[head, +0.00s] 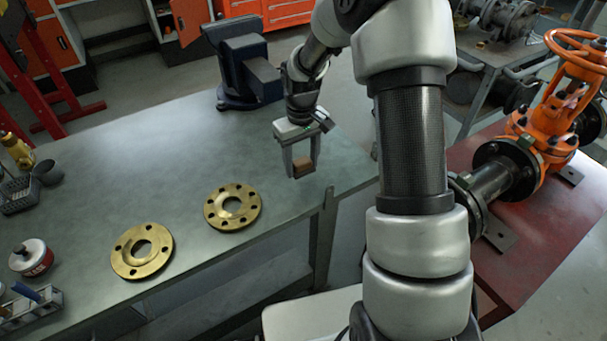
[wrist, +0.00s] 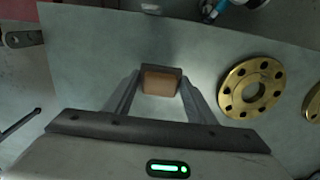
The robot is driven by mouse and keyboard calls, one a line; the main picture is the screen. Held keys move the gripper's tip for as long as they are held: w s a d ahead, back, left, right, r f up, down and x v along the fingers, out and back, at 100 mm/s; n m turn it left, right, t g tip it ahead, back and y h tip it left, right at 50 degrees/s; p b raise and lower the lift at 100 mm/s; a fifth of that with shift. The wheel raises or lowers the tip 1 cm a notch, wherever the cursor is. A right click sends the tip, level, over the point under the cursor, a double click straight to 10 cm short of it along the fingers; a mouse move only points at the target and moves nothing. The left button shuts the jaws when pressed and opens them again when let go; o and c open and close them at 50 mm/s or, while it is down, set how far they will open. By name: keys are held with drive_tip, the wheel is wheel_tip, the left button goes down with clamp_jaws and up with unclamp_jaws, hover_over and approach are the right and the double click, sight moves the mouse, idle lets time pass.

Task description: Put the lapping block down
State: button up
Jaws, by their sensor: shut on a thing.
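The lapping block (head: 302,168) is a small block with a brown face, held between the fingertips of my gripper (head: 303,167). In the wrist view the block (wrist: 160,82) shows a tan-brown face with a dark grey edge, and the fingers of my gripper (wrist: 160,90) are shut on its two sides. The gripper points down over the right part of the grey workbench (head: 130,190), near its front right corner. I cannot tell whether the block touches the bench top or is a little above it.
Two brass flanges (head: 232,207) (head: 142,250) lie on the bench left of my gripper. A dark blue vise (head: 245,65) stands behind it. An orange gate valve (head: 548,125) stands on the red table (head: 550,235) at right. The bench's middle is clear.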

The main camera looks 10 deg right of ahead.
sight(302, 173)
drive_tip(key=shift+f, duration=2.1)
drive_tip(key=shift+f+b, duration=0.1)
drive_tip(key=shift+b, duration=0.2)
